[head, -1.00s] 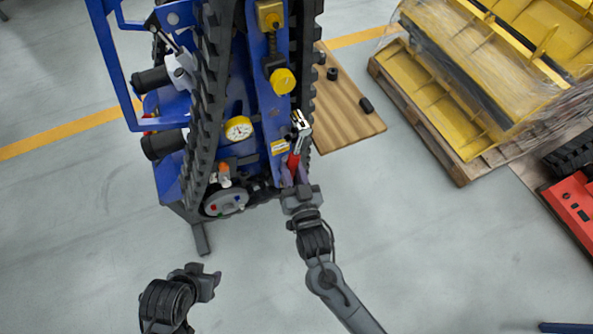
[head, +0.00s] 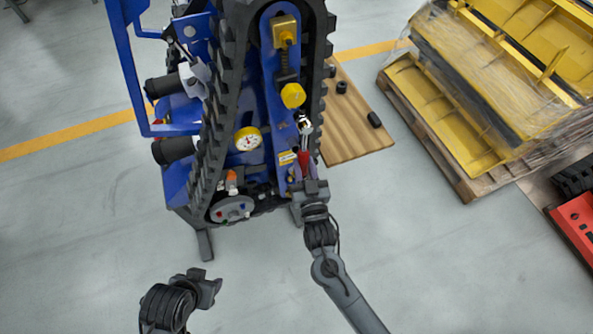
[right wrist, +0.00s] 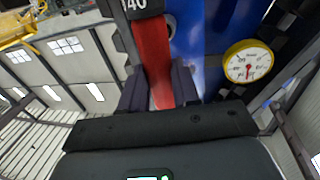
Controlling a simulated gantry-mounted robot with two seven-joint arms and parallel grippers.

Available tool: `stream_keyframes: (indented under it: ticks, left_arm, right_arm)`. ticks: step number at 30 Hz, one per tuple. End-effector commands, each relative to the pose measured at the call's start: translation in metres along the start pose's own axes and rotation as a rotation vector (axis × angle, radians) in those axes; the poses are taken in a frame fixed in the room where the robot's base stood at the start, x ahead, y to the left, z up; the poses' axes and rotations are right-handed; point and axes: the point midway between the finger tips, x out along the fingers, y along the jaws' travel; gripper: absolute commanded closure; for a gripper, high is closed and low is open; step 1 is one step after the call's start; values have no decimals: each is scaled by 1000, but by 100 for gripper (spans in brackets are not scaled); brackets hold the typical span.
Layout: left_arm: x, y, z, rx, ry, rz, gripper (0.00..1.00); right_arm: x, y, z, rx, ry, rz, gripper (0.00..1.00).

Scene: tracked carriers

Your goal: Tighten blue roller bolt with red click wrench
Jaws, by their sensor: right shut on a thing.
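The click wrench (head: 303,160) has a red handle and a bright metal head, which lies against or just over the blue roller frame (head: 272,105); I cannot tell if it touches. My right gripper (head: 305,182) is shut on the red handle. In the right wrist view the handle (right wrist: 153,55) rises between the two fingers (right wrist: 158,90), with a dark collar marked "40" at its top. A bolt under the wrench head cannot be made out. My left gripper (head: 217,281) is at the lower left, away from the machine; its jaw opening is unclear.
The black track (head: 231,75) runs along the blue frame. A yellow knob (head: 292,95) and a round dial gauge (head: 248,139) stand close to the wrench. A wooden board (head: 352,138) with black parts lies to the right, near a pallet (head: 458,180) of yellow pieces. Floor in front is clear.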

Motion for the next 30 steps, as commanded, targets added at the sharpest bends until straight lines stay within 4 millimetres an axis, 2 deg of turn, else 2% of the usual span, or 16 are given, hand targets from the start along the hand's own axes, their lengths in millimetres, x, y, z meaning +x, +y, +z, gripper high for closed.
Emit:
stream_keyframes:
  ticks: [1,8,15,22,30]
  left_arm:
    - [-6,0,-2,0,1,1,51]
    - [-14,2,-5,-6,2,7,51]
    - [-34,2,-12,-13,3,12,51]
    - [-43,2,-15,-12,3,12,51]
    - [-46,0,-16,-6,2,7,51]
  right_arm:
    - [2,9,-4,-52,12,-1,100]
    - [8,44,-4,-288,56,-6,100]
    - [14,74,-23,-522,99,-13,100]
    - [19,95,-34,-685,131,-18,100]
    - [21,106,-39,-774,147,-20,100]
